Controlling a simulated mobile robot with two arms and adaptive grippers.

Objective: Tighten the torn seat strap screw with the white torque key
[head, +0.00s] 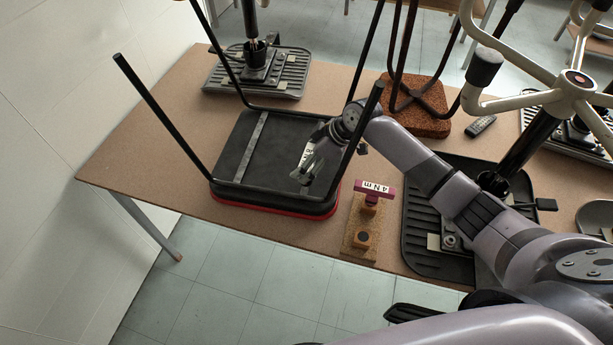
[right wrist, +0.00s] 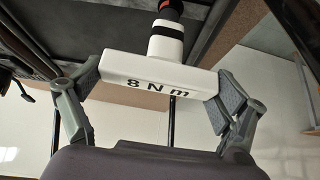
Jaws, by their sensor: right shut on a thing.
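My right gripper (head: 304,172) is shut on the white torque key (right wrist: 150,78), across its T-handle marked "8 N m". The key's shaft has a black band and an orange-red ring, and points to the top of the right wrist view, where its tip is out of frame. In the head view, the key (head: 308,155) is over the right part of an upturned chair's black seat (head: 285,165). A grey metal strap (head: 252,147) crosses the seat's left part. I cannot make out a tear or the screw. My left gripper is not in view.
A dark red "4 N m" key (head: 375,188) stands in a wooden holder (head: 354,252) right of the seat. Thin black chair legs (head: 160,115) rise around the seat.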

